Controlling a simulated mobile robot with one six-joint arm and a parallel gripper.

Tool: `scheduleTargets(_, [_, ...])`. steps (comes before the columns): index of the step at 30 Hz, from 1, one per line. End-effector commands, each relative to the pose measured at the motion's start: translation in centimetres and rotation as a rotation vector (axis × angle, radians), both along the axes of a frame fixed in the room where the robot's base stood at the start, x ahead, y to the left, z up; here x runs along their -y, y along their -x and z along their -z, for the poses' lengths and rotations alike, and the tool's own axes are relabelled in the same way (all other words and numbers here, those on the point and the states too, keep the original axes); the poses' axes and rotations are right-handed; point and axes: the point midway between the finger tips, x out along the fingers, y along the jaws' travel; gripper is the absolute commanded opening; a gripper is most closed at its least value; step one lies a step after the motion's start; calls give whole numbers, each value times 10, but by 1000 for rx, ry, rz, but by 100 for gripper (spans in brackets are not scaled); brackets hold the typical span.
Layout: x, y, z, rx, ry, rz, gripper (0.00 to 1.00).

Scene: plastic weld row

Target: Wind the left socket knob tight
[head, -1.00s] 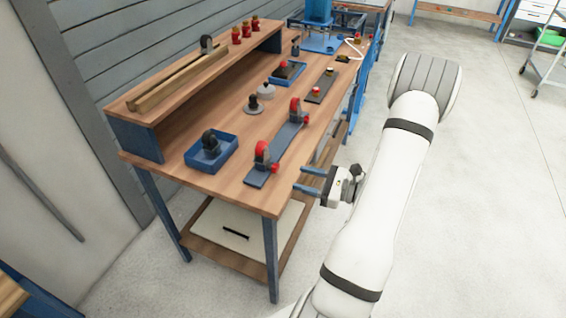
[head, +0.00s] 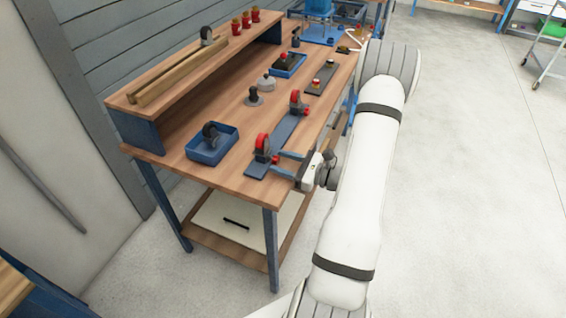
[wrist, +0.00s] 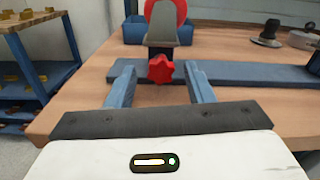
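The left socket (head: 262,148) is a red and dark grey upright piece at the near end of a grey-blue base plate (head: 284,135) on the workbench. In the wrist view its red, star-shaped knob (wrist: 160,68) faces me, below the round red and grey head (wrist: 166,22). My gripper (wrist: 160,85) is open, with its two blue fingers to the left and right of the knob and the knob near the gap between their tips. I cannot tell whether either finger touches it. In the head view my gripper (head: 279,165) is at the bench's front edge.
A second red socket (head: 295,103) stands at the plate's far end. A blue tray (head: 212,155) holding a dark wheel-like part lies behind the left socket. Dark and grey knobbed pieces (head: 254,97) stand further along. The wooden bench top (head: 180,167) is bare at the near left corner.

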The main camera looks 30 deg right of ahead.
Motion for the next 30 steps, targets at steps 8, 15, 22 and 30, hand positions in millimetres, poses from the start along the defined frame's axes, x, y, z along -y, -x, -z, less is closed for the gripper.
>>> scheduleTargets(8, [0, 0, 0, 0, 0, 1, 26])
scheduleTargets(15, [0, 1, 0, -1, -1, 0, 6])
scheduleTargets(22, [-1, 1, 0, -10, -13, -1, 3])
scheduleTargets(30, [0, 1, -1, -83, -105, -1, 3])
